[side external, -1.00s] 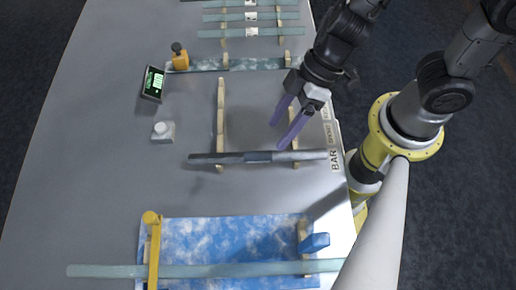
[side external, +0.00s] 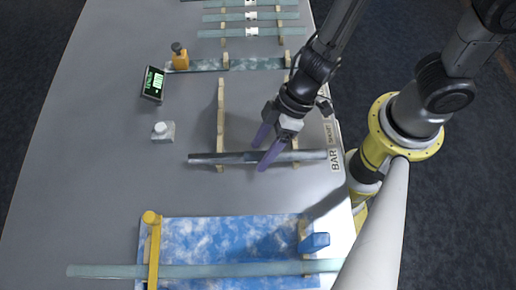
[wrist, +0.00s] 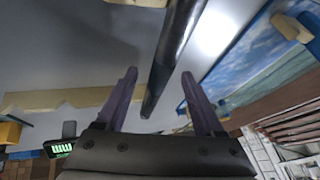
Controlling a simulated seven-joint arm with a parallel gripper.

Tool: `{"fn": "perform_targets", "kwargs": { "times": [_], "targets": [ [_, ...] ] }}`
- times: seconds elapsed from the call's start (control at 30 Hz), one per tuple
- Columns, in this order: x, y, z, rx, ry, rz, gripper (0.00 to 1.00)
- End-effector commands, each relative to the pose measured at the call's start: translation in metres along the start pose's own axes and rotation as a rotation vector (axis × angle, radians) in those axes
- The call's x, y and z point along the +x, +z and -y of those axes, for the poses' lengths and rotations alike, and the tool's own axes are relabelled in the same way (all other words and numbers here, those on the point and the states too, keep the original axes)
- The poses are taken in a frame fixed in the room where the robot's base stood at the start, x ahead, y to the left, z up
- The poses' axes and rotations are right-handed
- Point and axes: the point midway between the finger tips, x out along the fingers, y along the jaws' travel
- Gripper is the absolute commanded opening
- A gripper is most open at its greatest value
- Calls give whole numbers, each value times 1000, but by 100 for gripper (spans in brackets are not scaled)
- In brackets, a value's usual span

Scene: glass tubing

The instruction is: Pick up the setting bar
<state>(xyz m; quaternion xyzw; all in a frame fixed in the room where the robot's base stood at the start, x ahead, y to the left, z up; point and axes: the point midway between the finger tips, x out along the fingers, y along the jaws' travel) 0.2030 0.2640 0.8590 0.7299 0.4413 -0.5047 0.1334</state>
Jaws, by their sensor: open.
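The setting bar (side external: 215,158) is a long dark bar lying roughly level across wooden supports in the middle of the table in the side view. My gripper (side external: 260,156) has two purple fingers and is open over the bar, right of its middle. One finger reaches the far side of the bar and the other crosses in front of it. In the wrist view the bar (wrist: 172,50) runs between the fingers of my gripper (wrist: 158,75), apart from both. How far the tips reach down beside it is hard to tell.
A blue cloudy mat (side external: 235,236) with a glass tube (side external: 205,271) and yellow stop (side external: 152,250) lies in front. A wooden rail (side external: 221,105), grey button box (side external: 163,132) and green-lit display (side external: 153,84) stand left and behind. Several tubes lie at the far end.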

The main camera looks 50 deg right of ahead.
Motion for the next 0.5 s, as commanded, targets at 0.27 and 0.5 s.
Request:
{"fn": "perform_targets", "kwargs": {
  "times": [0.27, 0.5],
  "targets": [
    [2, 0, 0, 0, 0, 0, 68],
    [2, 0, 0, 0, 0, 0, 25]
  ]
}}
